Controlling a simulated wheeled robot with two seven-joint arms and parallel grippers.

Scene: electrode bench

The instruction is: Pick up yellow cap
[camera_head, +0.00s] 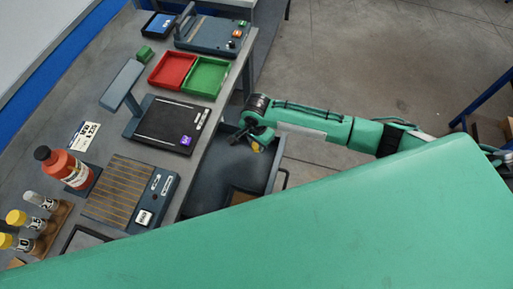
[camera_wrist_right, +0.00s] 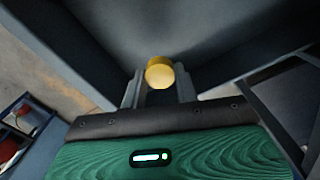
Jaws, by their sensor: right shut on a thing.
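The yellow cap (camera_wrist_right: 160,72) sits between the two fingertips of my right gripper (camera_wrist_right: 159,88) in the right wrist view. The gripper is shut on it, over the inside of a grey open drawer (camera_wrist_right: 215,30). In the head view a small yellow spot, the cap (camera_head: 256,147), shows beside my right gripper (camera_head: 250,136) at the drawer's upper end. I cannot tell whether the cap touches the drawer floor. My left gripper is not in view.
The drawer (camera_head: 208,192) stands open from the grey bench. On the bench are yellow-capped vials (camera_head: 17,217), an orange bottle (camera_head: 67,170), a slatted plate (camera_head: 120,187), a black pad device (camera_head: 165,125), and red (camera_head: 172,69) and green (camera_head: 207,76) trays. Open floor lies to the right.

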